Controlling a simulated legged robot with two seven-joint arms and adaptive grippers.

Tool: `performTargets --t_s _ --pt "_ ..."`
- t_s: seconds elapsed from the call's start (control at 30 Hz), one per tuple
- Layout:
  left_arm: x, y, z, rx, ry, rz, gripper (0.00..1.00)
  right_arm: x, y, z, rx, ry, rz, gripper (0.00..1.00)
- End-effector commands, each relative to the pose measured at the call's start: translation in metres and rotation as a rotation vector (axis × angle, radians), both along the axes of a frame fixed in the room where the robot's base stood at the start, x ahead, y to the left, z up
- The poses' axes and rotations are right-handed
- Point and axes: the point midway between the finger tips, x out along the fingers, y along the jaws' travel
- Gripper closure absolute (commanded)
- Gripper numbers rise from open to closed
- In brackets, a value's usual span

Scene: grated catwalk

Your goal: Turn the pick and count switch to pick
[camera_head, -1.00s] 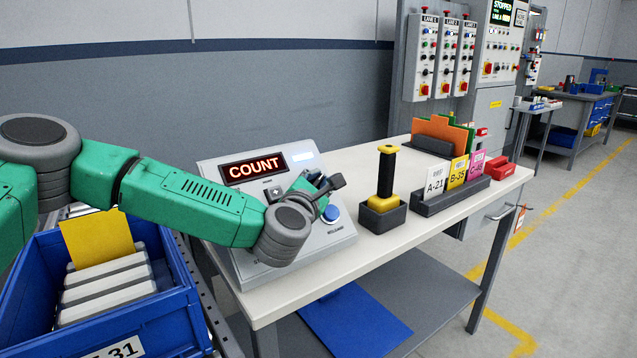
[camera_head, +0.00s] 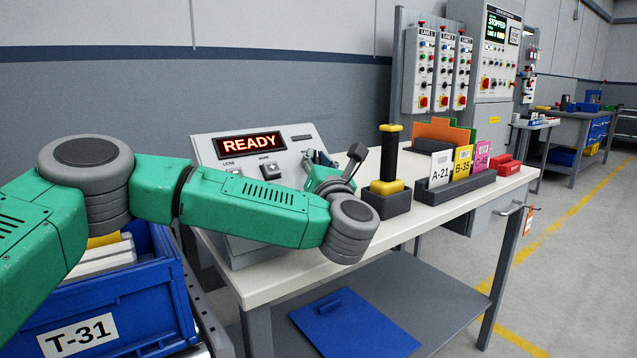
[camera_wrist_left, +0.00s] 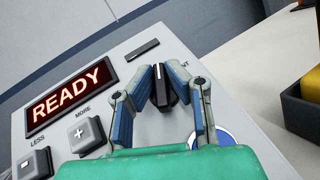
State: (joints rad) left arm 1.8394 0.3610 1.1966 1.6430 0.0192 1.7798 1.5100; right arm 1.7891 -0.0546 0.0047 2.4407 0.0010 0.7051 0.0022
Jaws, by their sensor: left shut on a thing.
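The grey sloped control box (camera_head: 205,155) stands on the white table. Its display (camera_head: 250,143) reads READY in red; the display also shows in the left wrist view (camera_wrist_left: 68,94). My left gripper (camera_wrist_left: 158,83) is shut on the black switch knob (camera_wrist_left: 161,92), with a finger on each side. The knob carries a pale line, and only the end "NT" of a label shows to its right. In the head view my left gripper (camera_head: 316,168) is over the right part of the box, and its wrist hides the lower face. My right gripper is in neither view.
A MORE button (camera_wrist_left: 87,134) and a LESS button (camera_wrist_left: 34,164) lie left of the knob. A blue round button (camera_wrist_left: 224,138) is partly hidden by the gripper. A black and yellow tool (camera_head: 390,160) stands right of the box. A blue bin (camera_head: 130,310) is at the left.

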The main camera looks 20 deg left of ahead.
Motion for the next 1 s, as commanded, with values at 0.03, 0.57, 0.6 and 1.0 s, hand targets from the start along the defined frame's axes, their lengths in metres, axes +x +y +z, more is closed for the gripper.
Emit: performTargets --t_s 0.03,0.57,0.6,1.0 --pt "0.000 -0.002 -0.018 -0.016 -0.004 0.029 1.00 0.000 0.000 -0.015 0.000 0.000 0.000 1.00" --pt "0.001 -0.002 -0.012 -0.166 -0.196 0.271 1.00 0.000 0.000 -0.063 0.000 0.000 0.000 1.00" --pt "0.001 -0.002 -0.011 -0.172 -0.204 0.281 1.00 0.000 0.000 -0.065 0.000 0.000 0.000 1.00" --pt "0.002 -0.001 -0.009 -0.192 -0.230 0.313 1.00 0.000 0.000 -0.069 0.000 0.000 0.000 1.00"
